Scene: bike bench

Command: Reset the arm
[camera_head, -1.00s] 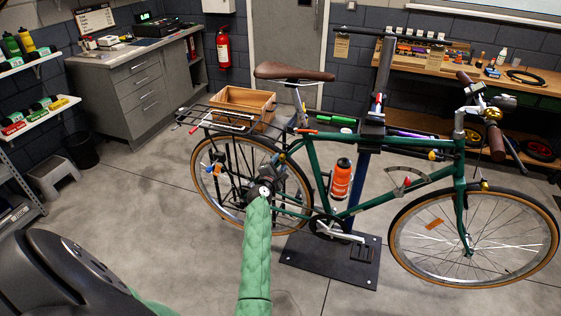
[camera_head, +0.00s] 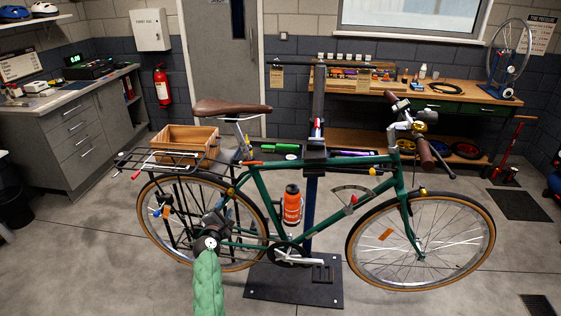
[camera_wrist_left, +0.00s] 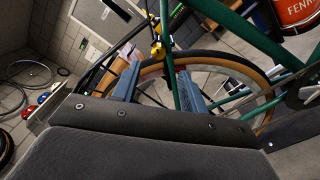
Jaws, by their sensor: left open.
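My left arm comes up in its green padded sleeve from the bottom of the head view. Its dark left gripper (camera_head: 216,222) is in front of the rear wheel of the green bicycle (camera_head: 335,163). In the left wrist view the two blue-grey fingers (camera_wrist_left: 158,76) are spread apart, with nothing clearly held between them. A green frame tube and the rear tyre show beyond and between the fingers. I cannot tell whether the gripper touches the bicycle. My right gripper is not in view.
The bicycle is held by a work stand with a dark base plate (camera_head: 293,287). A workbench (camera_head: 440,96) stands behind.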

